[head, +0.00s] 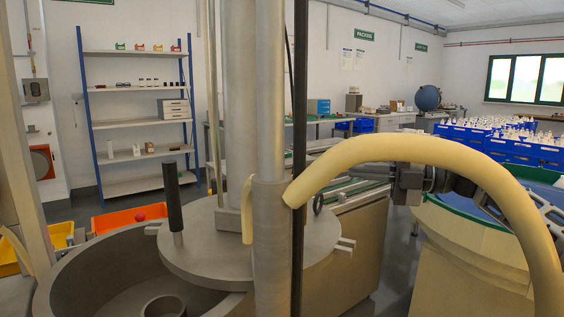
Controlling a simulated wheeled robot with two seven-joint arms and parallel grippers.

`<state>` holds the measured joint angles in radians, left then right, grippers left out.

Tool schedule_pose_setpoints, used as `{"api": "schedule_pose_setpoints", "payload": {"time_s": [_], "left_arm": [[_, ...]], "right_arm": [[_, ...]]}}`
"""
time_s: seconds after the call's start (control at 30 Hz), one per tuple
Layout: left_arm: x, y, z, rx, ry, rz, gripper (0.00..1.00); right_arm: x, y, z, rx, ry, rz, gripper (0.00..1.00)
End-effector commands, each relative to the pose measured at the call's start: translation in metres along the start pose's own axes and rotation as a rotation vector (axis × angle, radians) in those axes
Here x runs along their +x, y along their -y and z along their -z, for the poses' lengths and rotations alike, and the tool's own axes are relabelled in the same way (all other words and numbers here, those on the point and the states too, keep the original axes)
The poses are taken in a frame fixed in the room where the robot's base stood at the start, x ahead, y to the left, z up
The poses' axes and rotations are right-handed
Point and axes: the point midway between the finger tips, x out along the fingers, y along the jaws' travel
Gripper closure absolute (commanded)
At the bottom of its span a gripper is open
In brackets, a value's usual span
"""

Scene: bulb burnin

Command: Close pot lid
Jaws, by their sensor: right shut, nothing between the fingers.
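The pot (62,283) is a wide grey round tub at the lower left, with its inside in plain view. A short ring (166,307) stands on its floor. The lid (200,262) is a flat grey disc, swung to the right and overlapping only part of the opening. An upright black handle (174,203) stands near the lid's left edge. My right gripper (322,200) is shut and empty, right of the columns and near the lid's right edge; a cream tube partly hides it. I cannot tell whether it touches anything. My left gripper is not in view.
Thick grey columns (271,120) and a thin dark post (299,110) rise in front of the lid. A cream curved tube (430,155) arches across the right side. An orange bin (115,218) and a yellow bin (60,235) stand behind the pot. Blue crates (505,145) are at the right.

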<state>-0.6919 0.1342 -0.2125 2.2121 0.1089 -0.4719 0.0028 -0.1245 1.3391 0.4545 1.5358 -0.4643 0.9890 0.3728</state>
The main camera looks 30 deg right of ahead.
Motion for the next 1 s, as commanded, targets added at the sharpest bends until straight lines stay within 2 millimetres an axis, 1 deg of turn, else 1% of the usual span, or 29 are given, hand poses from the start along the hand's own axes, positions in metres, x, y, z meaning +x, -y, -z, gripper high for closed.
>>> {"api": "schedule_pose_setpoints", "payload": {"time_s": [0.03, 0.17, 0.47, 0.57, 0.77, 0.9, 1.0], "left_arm": [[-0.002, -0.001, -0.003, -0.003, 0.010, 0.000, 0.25], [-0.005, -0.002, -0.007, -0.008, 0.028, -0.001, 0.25], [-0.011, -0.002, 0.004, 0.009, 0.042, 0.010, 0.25], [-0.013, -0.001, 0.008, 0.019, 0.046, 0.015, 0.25], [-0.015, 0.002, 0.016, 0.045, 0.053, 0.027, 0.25], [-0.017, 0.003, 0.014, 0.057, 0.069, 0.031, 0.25], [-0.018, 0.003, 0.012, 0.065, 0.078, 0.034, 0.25]], "right_arm": [[0.005, -0.003, 0.001, -0.003, -0.003, 0.000, 1.00], [0.020, -0.003, 0.001, -0.004, 0.000, 0.002, 1.00], [0.052, -0.006, 0.000, -0.001, 0.000, -0.007, 1.00], [0.066, -0.007, 0.000, -0.003, -0.001, -0.007, 1.00], [0.101, -0.007, 0.001, -0.001, -0.003, -0.007, 1.00], [0.121, -0.004, 0.000, 0.001, -0.001, -0.004, 1.00], [0.129, -0.003, 0.000, 0.000, -0.001, -0.002, 1.00]]}}
